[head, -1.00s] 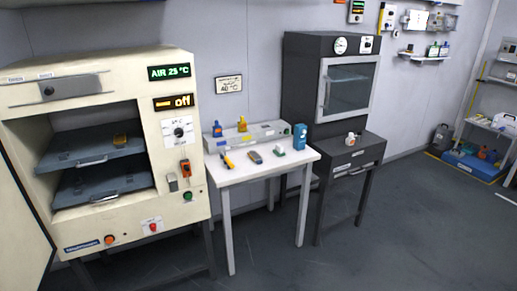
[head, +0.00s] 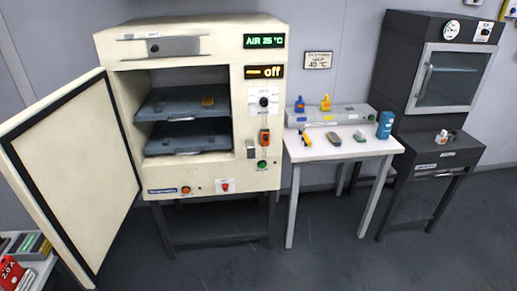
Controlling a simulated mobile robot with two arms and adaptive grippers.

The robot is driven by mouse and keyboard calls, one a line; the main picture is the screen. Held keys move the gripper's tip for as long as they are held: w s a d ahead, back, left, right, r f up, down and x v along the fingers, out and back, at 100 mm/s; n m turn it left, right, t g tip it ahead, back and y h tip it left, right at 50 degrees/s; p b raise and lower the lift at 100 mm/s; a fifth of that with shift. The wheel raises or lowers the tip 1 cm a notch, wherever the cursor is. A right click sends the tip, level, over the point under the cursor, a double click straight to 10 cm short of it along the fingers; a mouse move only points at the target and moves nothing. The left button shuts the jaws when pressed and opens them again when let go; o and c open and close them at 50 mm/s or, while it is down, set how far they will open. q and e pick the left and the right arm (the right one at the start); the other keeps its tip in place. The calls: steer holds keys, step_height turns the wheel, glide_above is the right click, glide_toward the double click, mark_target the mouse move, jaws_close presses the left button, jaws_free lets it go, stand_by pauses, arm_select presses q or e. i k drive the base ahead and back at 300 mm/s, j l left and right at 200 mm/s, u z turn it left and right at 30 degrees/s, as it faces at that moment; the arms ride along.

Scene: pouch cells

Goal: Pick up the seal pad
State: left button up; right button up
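I cannot tell for certain which thing is the seal pad. Small items lie on the white table (head: 345,150): a yellow and dark item (head: 306,138), a grey rounded item (head: 333,138) and a green and white item (head: 360,136). All are too small to make out well. Neither of my grippers shows in the head view.
The oven door (head: 75,180) stands wide open to the left. A blue container (head: 385,125) stands at the table's right end. A dark cabinet (head: 440,85) stands farther right. A low bench with a red item (head: 12,273) is at bottom left. The floor (head: 330,255) in front is clear.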

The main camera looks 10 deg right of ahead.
mark_target(360, 137)
steer(key=i+l, duration=0.85)
steer(key=l, duration=0.15)
steer(key=i+l+z, duration=0.15)
steer(key=i+l, duration=0.7)
steer(key=l, duration=0.15)
